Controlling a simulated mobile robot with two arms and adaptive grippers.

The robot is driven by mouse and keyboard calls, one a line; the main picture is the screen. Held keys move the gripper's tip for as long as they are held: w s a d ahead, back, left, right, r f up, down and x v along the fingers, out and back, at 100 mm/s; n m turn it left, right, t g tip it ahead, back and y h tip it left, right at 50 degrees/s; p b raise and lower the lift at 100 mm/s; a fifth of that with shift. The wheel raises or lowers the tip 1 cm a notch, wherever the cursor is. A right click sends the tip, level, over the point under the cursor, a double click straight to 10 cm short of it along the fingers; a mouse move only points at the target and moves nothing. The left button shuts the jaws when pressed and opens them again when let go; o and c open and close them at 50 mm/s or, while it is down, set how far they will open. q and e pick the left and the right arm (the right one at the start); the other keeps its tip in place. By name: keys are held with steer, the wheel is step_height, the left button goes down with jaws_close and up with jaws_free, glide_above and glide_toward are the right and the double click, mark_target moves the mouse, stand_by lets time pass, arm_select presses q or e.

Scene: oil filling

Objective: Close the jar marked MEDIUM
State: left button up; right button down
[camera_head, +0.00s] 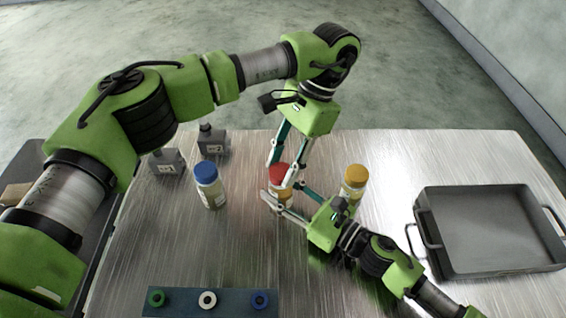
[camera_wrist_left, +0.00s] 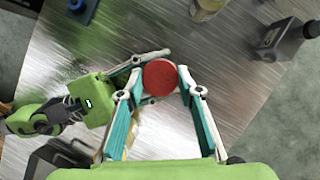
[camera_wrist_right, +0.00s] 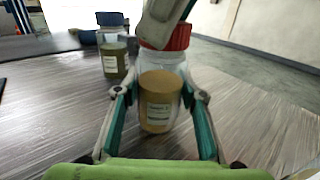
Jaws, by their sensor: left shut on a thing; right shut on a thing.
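The red-lidded jar (camera_head: 282,198) stands upright on the table, clear with tan contents and a white label (camera_wrist_right: 158,112) too small to read surely. Its red lid (camera_head: 279,172) sits at the jar's mouth, also seen from above in the left wrist view (camera_wrist_left: 160,78). Whether it is fully seated I cannot tell. My left gripper (camera_head: 279,180) reaches down from above, shut on the red lid. My right gripper (camera_head: 283,201) comes in low from the right, shut on the jar's body. In the right wrist view a left finger hides part of the lid.
A blue-lidded jar (camera_head: 209,187) stands to the left and a yellow-lidded jar (camera_head: 353,184) to the right. Two grey containers (camera_head: 166,162) (camera_head: 213,140) stand back left. A blue strip with rings (camera_head: 182,302) lies in front. A grey handled tray (camera_head: 436,240) is at the right.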

arm_select(q)
steer(key=o, duration=0.7)
steer(key=shift+r, duration=2.3)
steer(key=shift+c, duration=0.3)
